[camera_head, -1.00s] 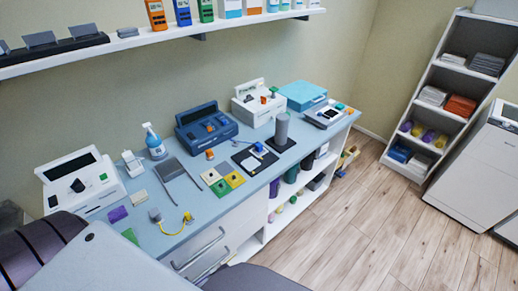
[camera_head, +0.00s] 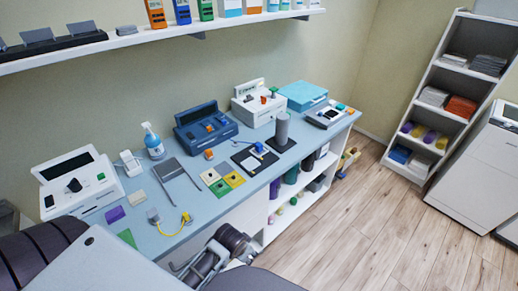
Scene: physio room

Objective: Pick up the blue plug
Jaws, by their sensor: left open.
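A small blue piece, which looks like the blue plug (camera_head: 259,147), lies at the black pad (camera_head: 246,161) on the blue-grey counter, right of the middle of the head view. A thin cable seems to run from it; the fine detail is too small to tell. My left gripper (camera_head: 184,268) is open and empty at the bottom of the view, by the counter's front edge. It is well apart from the blue piece, nearer to the camera and to the left. My right gripper is not in view.
Yellow and green pads (camera_head: 234,179) and a yellow-cabled connector (camera_head: 186,217) lie on the counter (camera_head: 150,195). A grey cylinder (camera_head: 282,130) stands close behind the black pad. Device boxes line the wall, including a dark blue one (camera_head: 205,125). A shelf (camera_head: 150,38) hangs above.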

